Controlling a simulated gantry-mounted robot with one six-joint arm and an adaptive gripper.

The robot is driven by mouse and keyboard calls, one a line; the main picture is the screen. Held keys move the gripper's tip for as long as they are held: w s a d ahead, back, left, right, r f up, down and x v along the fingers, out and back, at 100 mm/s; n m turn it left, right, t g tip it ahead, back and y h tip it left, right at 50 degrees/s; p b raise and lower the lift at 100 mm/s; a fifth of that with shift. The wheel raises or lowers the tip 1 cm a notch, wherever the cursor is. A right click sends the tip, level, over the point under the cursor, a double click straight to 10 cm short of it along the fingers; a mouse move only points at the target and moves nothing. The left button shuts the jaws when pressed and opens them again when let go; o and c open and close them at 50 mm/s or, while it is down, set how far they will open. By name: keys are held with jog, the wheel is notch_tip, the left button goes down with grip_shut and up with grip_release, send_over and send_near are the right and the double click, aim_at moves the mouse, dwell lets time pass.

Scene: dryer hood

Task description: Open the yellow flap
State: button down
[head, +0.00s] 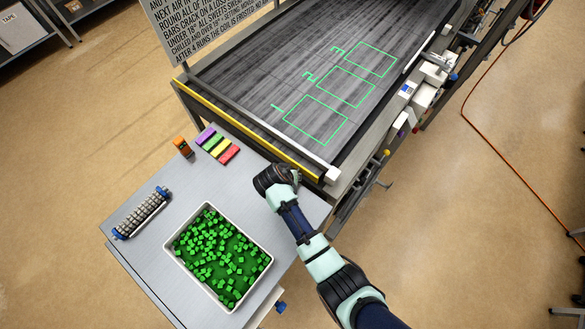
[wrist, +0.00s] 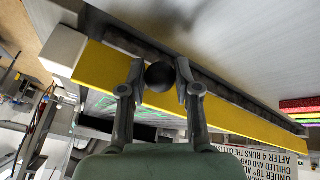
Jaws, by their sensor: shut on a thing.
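The yellow flap (head: 248,126) is a long, narrow bar along the near edge of the dark conveyor bed. In the wrist view the yellow flap (wrist: 238,116) runs slanting across the picture, with a round black knob (wrist: 160,78) in front of it. My gripper (wrist: 160,70) has one finger on each side of the knob and is shut on it. In the head view my gripper (head: 272,180) is at the table's edge, close to the flap's right half; its fingertips and the knob are hidden there.
A grey table (head: 150,250) stands before the machine. It holds a white tray (head: 170,246) of green cubes, a roller tool (head: 141,213), an orange object (head: 182,146) and coloured bars (head: 218,146). A sign (head: 205,25) stands behind the flap's left end. Green numbered outlines (head: 316,120) mark the bed.

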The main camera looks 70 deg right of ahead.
jog(key=c, duration=0.8)
grip_release()
jog(key=v, duration=1.2)
